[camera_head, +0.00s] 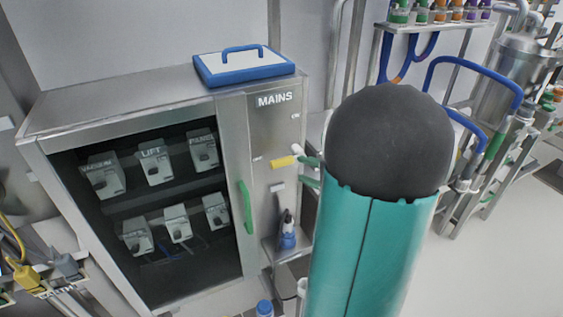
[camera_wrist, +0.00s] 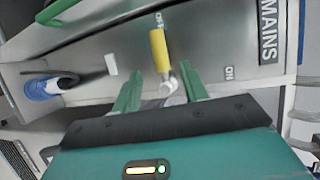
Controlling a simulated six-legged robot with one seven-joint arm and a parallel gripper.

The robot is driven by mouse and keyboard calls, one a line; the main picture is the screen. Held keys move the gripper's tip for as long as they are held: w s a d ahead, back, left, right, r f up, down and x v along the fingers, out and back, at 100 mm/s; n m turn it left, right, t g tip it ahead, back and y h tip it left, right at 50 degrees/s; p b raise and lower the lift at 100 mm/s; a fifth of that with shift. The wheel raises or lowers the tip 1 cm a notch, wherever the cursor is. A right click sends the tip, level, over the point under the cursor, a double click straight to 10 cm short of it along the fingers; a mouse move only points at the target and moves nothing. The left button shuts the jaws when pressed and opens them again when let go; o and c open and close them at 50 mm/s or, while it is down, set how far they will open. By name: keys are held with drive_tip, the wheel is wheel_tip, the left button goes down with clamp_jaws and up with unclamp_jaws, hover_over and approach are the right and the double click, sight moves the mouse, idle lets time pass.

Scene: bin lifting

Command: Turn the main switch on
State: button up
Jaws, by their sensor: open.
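The main switch is a yellow handle (camera_head: 283,161) on a pale round pivot, on the steel panel under the MAINS label (camera_head: 274,99). In the head view the handle points left toward a small label, hard to read; another small label, apparently ON, sits above the pivot. In the wrist view the yellow handle (camera_wrist: 160,52) points up, away from my gripper (camera_wrist: 160,86). My gripper (camera_head: 310,171) is open, its green fingers either side of the pivot end. Contact cannot be told. My arm hides part of the panel's right side in the head view.
Left of the panel is a dark-fronted cabinet with several switch boxes (camera_head: 155,163) and a green door handle (camera_head: 246,207). A blue-edged lid (camera_head: 243,66) lies on top. A blue-based bottle (camera_head: 288,238) stands on a small shelf below the switch. Pipes and a rack are at right.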

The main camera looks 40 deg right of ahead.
sight(286, 163)
drive_tip(key=w, duration=0.3)
drive_tip(key=w+f, duration=0.1)
drive_tip(key=w, duration=0.1)
drive_tip(key=w+a, duration=0.1)
drive_tip(key=w, duration=0.2)
drive_tip(key=shift+w+f, duration=0.3)
drive_tip(key=shift+w, duration=0.05)
clamp_jaws()
